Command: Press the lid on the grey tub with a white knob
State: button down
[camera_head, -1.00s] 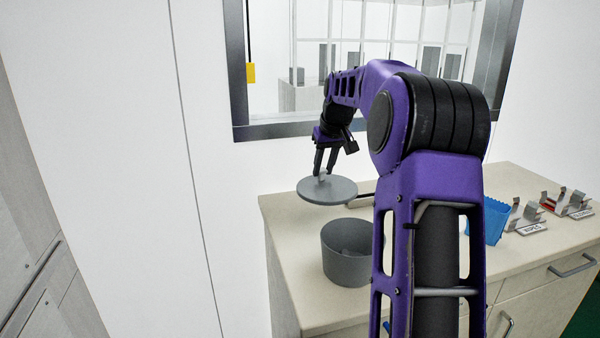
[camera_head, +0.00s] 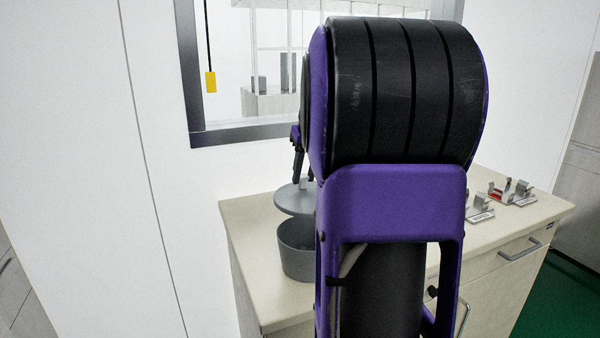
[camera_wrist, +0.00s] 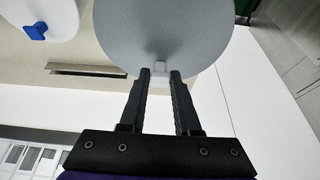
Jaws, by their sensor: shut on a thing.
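The grey round lid (camera_head: 293,199) hangs flat above the grey tub (camera_head: 296,262) in the head view, with a gap between them. The tub stands open on the counter near its left end. My gripper (camera_wrist: 160,72) is shut on the lid's white knob (camera_wrist: 160,68) in the wrist view, and the lid (camera_wrist: 160,30) fills the top middle there. In the head view my arm hides the right part of the lid and tub and most of my gripper. The tub is hidden behind the lid in the wrist view.
The beige counter (camera_head: 255,235) has metal holders (camera_head: 482,208) with labels at its right. A white round thing with a blue knob (camera_wrist: 36,31) lies at the upper left of the wrist view, near a dark-edged strip (camera_wrist: 88,70). A window (camera_head: 240,135) is behind.

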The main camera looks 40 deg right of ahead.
aim_at(305, 190)
notch_tip(305, 190, down, 5)
jog(key=b, duration=0.4)
jog(key=shift+f+b, duration=0.7)
jog(key=shift+f, duration=0.4)
jog(key=shift+f, duration=0.45)
dwell(0.8)
jog(key=c, duration=0.5)
grip_release()
jog(key=shift+c, duration=0.2)
jog(key=p+v, duration=0.3)
jog(key=v, duration=1.4)
jog(key=shift+r, duration=0.2)
jog(key=shift+a, duration=0.1)
